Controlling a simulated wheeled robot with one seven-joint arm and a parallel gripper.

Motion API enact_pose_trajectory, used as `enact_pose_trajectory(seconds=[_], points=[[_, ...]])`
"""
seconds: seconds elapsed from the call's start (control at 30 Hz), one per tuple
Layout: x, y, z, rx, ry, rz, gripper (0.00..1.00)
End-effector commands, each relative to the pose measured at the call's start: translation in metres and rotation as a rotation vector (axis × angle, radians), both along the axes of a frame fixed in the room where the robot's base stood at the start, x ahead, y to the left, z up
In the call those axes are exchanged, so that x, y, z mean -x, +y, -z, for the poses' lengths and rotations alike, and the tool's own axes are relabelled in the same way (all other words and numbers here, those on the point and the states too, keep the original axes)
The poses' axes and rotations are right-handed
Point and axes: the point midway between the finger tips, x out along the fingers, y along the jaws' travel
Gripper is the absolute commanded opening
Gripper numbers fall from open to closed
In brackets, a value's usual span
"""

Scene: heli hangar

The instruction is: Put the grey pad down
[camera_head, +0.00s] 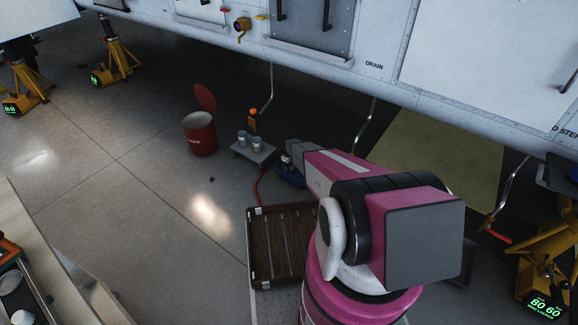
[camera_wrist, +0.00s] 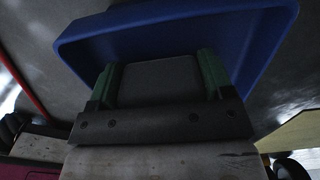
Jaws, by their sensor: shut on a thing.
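In the wrist view, the grey pad (camera_wrist: 158,82) sits between the green fingers of my gripper (camera_wrist: 158,66), which is shut on it. A blue tray (camera_wrist: 160,38) with raised walls lies around and beyond the fingertips. I cannot tell whether the pad touches the tray's floor. In the head view, the blue tray (camera_head: 291,178) shows only in part, beside my pink arm's far end. My gripper is mostly hidden there by the arm, and I cannot make out the pad.
A grey low stand (camera_head: 262,156) with two cups is just left of the blue tray. A red bin (camera_head: 200,135) with its lid raised stands farther left. A brown slatted crate (camera_head: 263,250) lies nearer. The white aircraft's belly (camera_head: 400,85) hangs above.

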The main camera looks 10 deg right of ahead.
Motion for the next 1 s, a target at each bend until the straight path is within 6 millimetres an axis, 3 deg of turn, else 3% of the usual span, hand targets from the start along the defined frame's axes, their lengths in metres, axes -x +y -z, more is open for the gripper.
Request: enact_pose_trajectory(seconds=[0.77, 0.8, 0.83, 1.0], points=[[0.0, 0.0, 0.013, 0.001, -0.001, 0.0, 0.55], [0.0, 0.0, 0.013, 0.001, -0.001, 0.0, 0.87], [0.0, 0.0, 0.014, 0.0, 0.0, 0.0, 0.97], [0.002, 0.001, 0.016, -0.002, 0.004, 0.001, 0.99]])
